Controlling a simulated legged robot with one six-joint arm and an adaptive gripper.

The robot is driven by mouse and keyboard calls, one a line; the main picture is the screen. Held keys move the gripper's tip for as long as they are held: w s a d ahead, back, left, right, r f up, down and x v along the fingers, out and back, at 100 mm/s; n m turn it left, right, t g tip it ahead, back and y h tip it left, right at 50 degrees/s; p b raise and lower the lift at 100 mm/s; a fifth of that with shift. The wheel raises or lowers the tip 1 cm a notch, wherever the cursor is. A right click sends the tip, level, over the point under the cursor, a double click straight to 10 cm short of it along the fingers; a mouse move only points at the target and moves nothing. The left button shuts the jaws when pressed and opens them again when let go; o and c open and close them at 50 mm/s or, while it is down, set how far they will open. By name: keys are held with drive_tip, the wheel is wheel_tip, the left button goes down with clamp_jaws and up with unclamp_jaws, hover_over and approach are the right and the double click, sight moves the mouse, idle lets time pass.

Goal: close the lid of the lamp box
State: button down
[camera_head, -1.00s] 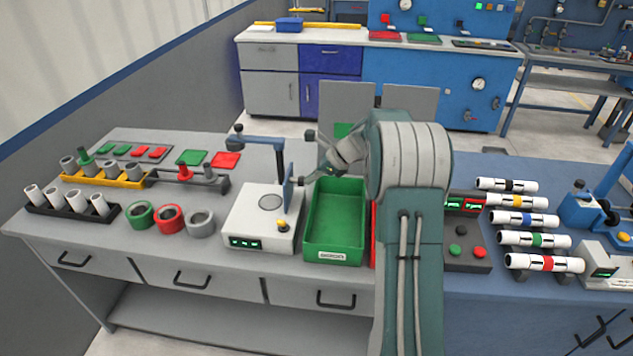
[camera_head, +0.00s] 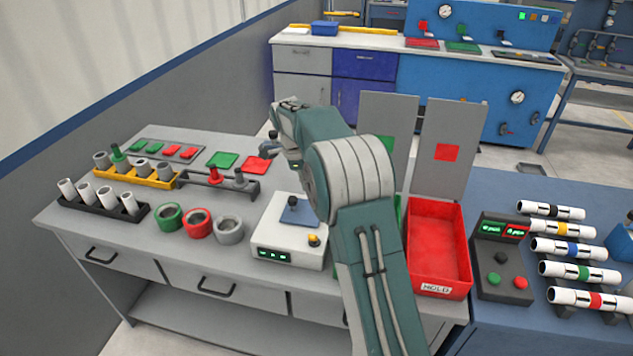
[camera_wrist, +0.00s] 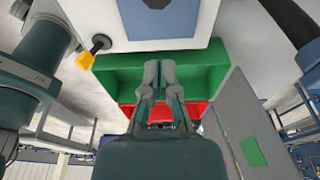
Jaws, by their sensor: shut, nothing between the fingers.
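The lamp box is a white box (camera_head: 288,246) with a green display and a yellow knob, standing on the grey bench in the head view. Its small dark blue lid (camera_head: 298,211) lies flat on top. In the wrist view the white box (camera_wrist: 200,28) fills the top edge, with the blue lid (camera_wrist: 158,18) on it and the yellow knob at its left. My gripper (camera_wrist: 158,68) is shut and empty, apart from the lid in the picture. In the head view my arm hides most of the gripper and part of the box's right side.
A red bin (camera_head: 438,250) stands right of my arm, its grey lid raised. A green bin (camera_wrist: 105,80) is mostly hidden by my arm in the head view. Coloured rings (camera_head: 198,222) and pipe racks (camera_head: 105,205) stand left of the box. Striped pipes (camera_head: 575,248) lie at right.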

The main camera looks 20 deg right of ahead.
sight(289, 198)
drive_tip(key=shift+w+a+f+g+h, duration=0.4)
drive_tip(key=shift+a+h, duration=0.15)
drive_tip(key=shift+h, duration=0.05)
drive_tip(key=shift+w+a+f+g+h, duration=0.35)
drive_tip(key=shift+a+f+g+h, duration=0.05)
drive_tip(key=shift+a+h, duration=0.2)
drive_tip(key=shift+w+a+f, duration=0.45)
drive_tip(key=shift+a+f, duration=0.2)
drive_tip(key=shift+f, duration=0.05)
drive_tip(key=shift+w+a+f, duration=0.35)
drive_tip(key=shift+a+f, duration=0.15)
drive_tip(key=shift+f, duration=0.25)
drive_tip(key=shift+f, duration=0.1)
